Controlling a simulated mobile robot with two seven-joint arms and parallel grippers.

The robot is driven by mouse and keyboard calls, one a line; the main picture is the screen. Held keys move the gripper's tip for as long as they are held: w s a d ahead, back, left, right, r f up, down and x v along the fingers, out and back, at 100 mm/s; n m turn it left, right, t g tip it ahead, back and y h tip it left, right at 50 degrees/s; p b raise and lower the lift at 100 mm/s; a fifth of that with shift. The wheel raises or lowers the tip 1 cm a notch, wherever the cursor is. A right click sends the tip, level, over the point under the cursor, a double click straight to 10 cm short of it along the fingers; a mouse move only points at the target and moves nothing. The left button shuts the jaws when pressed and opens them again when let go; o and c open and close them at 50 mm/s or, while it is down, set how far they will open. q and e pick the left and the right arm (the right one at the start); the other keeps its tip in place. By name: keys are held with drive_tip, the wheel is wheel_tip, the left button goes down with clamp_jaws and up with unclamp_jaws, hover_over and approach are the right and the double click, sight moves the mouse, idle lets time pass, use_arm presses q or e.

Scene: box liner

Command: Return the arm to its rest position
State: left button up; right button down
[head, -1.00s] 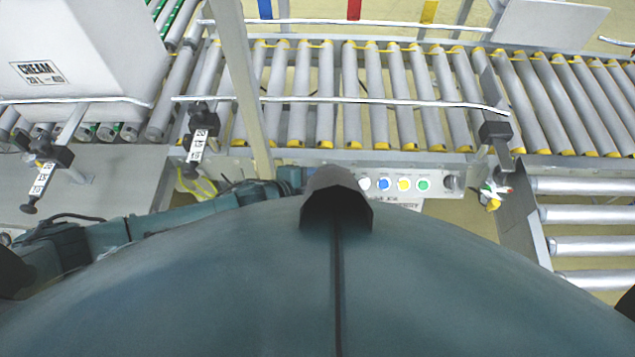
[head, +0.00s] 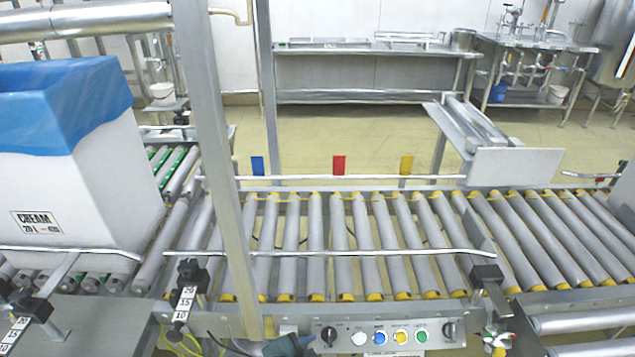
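Neither of my grippers shows in the head view. Only a small teal piece of my own body shows at the bottom edge, left of the control panel. A white box (head: 105,195) marked CREAM stands upright on the conveyor at the left. A blue liner (head: 65,105) covers its top and folds down over the upper walls.
A roller conveyor (head: 342,240) with metal guide rails crosses the view, its middle empty. A metal post (head: 218,160) rises in front of it. A control panel (head: 390,336) with coloured buttons sits at the front. Steel tables (head: 370,50) stand behind.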

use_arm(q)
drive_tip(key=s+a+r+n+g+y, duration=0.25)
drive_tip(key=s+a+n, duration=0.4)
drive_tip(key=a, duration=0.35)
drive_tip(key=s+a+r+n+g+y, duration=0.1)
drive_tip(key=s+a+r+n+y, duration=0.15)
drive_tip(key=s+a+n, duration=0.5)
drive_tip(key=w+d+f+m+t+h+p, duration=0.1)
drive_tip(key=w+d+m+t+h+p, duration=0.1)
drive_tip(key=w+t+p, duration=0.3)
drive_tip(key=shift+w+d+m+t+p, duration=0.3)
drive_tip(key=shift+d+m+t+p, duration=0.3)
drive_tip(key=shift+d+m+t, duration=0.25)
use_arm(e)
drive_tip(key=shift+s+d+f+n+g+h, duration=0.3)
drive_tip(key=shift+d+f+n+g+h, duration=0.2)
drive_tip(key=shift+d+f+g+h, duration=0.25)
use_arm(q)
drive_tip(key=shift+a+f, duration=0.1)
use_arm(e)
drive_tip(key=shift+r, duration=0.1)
